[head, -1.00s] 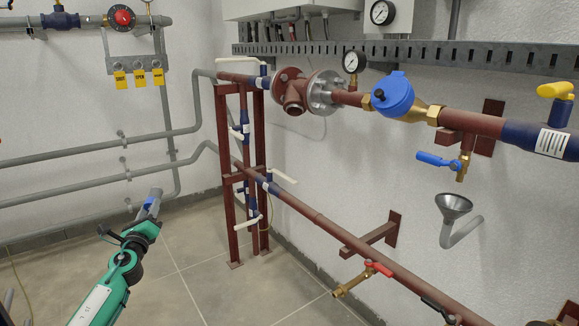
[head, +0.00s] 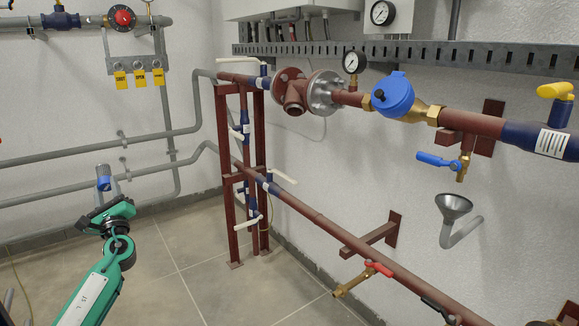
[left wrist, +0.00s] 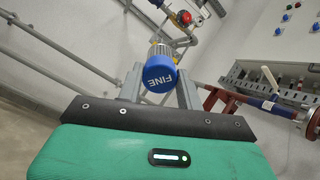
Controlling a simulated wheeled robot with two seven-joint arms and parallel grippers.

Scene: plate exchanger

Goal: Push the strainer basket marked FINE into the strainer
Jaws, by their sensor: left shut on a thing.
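The strainer basket (head: 103,171) has a grey cylindrical body and a blue cap. In the left wrist view the cap (left wrist: 159,76) reads FINE. My left gripper (head: 104,192) is shut on it, low at the left of the head view, and holds it nearly upright with the blue end nearer the gripper. The strainer (head: 296,96) is the red-brown flanged body on the upper pipe, with a short branch angled downward towards me. The basket is well apart from it, to its left and lower in the picture. My right gripper is not in view.
A red-brown pipe frame (head: 229,170) with white-handled valves stands between gripper and strainer. Grey pipes (head: 60,155) run along the left wall behind the basket. A pressure gauge (head: 352,63) and blue meter (head: 393,95) sit right of the strainer. The floor (head: 195,265) below is open.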

